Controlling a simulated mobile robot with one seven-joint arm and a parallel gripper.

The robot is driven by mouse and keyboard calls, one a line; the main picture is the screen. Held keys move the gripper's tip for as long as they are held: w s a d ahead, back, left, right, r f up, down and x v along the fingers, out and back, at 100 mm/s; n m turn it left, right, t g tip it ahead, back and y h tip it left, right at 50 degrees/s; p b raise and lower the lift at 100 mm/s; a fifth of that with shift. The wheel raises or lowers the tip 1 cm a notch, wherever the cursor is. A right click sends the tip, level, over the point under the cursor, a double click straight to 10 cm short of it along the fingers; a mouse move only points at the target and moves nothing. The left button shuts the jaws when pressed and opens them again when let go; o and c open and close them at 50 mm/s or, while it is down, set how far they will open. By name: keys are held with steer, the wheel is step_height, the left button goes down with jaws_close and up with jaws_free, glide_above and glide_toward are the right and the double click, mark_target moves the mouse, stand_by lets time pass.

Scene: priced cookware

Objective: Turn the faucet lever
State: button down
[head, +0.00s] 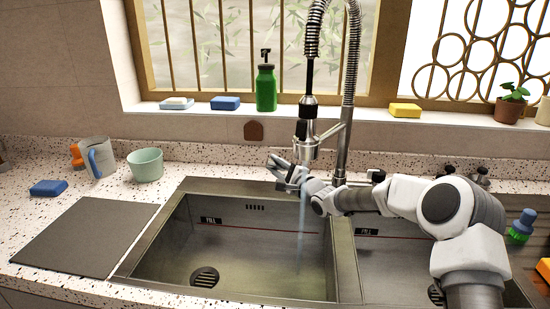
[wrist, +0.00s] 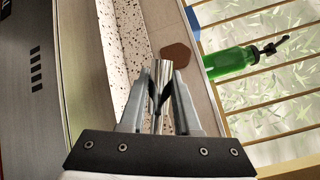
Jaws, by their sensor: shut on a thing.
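The tall spring-neck faucet (head: 307,128) stands behind the sink, its spray head pointing down. A faint bluish stream of water (head: 302,222) falls from it into the left basin. My gripper (head: 277,170) is beside and just below the spray head, in front of the back counter. In the wrist view my gripper (wrist: 161,98) is shut on a shiny metal rod, which looks like the faucet lever (wrist: 161,72). The rod lies between the two fingers and points away from the wrist. In the head view the lever is mostly hidden by my gripper.
The steel sink (head: 190,186) has two basins; my arm spans the right one. A green soap bottle (head: 266,88), sponges and a potted plant (head: 511,103) stand on the sill. A grey mug (head: 96,158) and green bowl (head: 146,164) stand on the left counter.

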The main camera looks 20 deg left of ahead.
steer(key=shift+s+d+n+g+y+p, duration=0.15)
steer(key=shift+s+n+g+y+p, duration=0.15)
steer(key=shift+g+p, duration=0.3)
steer(key=c, duration=0.6)
jaws_free()
steer(key=p+v, duration=0.1)
steer(key=v, duration=1.6)
steer(key=shift+s+d+f, duration=0.1)
steer(key=shift+d, duration=0.05)
